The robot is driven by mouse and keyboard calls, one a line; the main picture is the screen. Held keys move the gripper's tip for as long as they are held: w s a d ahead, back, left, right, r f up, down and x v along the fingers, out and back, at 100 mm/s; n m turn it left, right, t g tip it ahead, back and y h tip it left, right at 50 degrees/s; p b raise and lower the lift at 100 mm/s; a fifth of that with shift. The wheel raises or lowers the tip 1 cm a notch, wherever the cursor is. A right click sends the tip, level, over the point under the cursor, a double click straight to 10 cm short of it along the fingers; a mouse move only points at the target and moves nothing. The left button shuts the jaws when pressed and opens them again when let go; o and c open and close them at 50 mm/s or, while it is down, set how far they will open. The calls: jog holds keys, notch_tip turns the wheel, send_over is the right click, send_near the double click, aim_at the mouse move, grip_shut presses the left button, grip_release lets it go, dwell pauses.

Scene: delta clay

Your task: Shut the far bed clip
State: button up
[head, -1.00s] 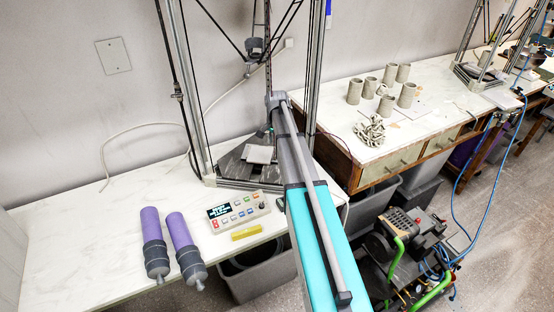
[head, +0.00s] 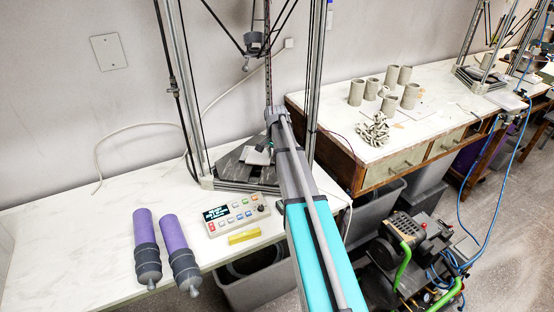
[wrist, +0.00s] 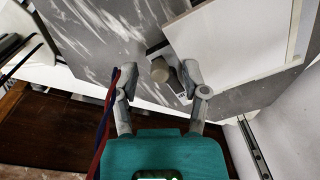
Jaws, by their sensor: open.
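The printer bed (head: 232,170) is a dark grey streaked plate between the frame posts, with a white square plate (head: 258,157) on it. In the wrist view the streaked bed (wrist: 95,30) and the white plate (wrist: 235,45) fill the upper part. In the head view my arm hides most of the gripper and the clip.
A control box (head: 236,214), a yellow block (head: 243,237) and two purple cartridges (head: 176,240) lie on the white table left of my arm. Printer posts (head: 182,90) flank the bed. Red and blue cables (wrist: 105,125) run beside the left finger. Clay cups stand on the right bench (head: 335,110).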

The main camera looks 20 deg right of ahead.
jog(key=shift+f, duration=0.1)
jog(key=shift+c, duration=0.2)
grip_shut()
jog(key=shift+d, duration=0.25)
jog(key=shift+a, duration=0.25)
jog(key=shift+n, duration=0.5)
